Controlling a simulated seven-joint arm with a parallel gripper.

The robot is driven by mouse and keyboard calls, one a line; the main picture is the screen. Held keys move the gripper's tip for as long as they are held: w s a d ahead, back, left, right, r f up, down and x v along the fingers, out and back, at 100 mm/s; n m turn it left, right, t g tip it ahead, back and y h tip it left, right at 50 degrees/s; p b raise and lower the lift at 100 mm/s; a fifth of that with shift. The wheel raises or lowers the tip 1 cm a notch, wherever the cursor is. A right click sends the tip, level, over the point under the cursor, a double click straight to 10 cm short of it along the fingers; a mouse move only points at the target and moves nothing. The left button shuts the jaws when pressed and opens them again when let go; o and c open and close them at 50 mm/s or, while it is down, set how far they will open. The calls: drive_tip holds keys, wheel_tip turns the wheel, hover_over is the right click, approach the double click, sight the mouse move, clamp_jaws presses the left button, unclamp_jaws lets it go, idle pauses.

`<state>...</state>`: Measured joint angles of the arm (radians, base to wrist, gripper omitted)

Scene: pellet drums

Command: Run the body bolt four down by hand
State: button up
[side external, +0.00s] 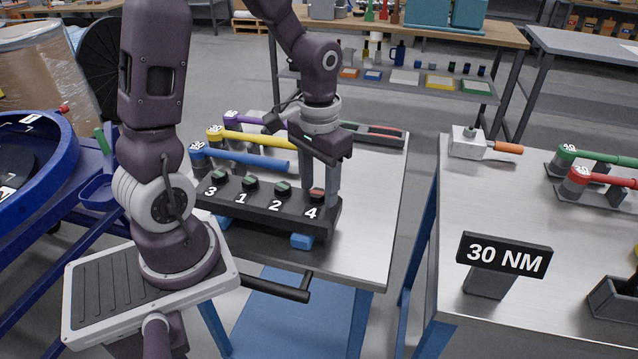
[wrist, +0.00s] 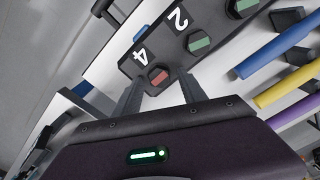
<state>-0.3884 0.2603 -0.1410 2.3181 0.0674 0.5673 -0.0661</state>
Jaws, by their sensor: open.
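The black bolt block (side external: 262,208) lies on the near metal bench, with bolts marked 3, 1, 2 and 4 in a row. Body bolt four (side external: 317,194) has a red top and is at the right end, behind its white 4. It also shows in the wrist view (wrist: 157,76). The bolts marked 3 (side external: 219,176), 1 (side external: 250,181) and 2 (side external: 282,187) have green tops. My gripper (side external: 319,199) points down over bolt four, with its open fingers on either side of it. In the wrist view my gripper (wrist: 159,88) shows gaps beside the bolt.
Blue (side external: 245,158), yellow (side external: 255,138) and purple-handled wrenches lie behind the block. A 30 NM sign (side external: 504,255) stands on the right bench, with green and red wrenches (side external: 600,178) farther right. A blue drum (side external: 35,165) is at the left.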

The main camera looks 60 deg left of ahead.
sight(319, 191)
wheel_tip(319, 191, up, 6)
drive_tip(key=shift+w, duration=0.1)
drive_tip(key=shift+r, duration=0.55)
drive_tip(key=shift+d+r, duration=0.1)
drive_tip(key=shift+r, duration=0.05)
drive_tip(key=s+d+r+m+t, duration=0.3)
drive_tip(key=s+d+r+t, duration=0.2)
drive_tip(key=s, duration=0.7)
wheel_tip(319, 191, up, 2)
drive_tip(key=shift+d+r+t, duration=0.2)
drive_tip(key=shift+d+t, duration=0.1)
drive_tip(key=shift+d, duration=0.7)
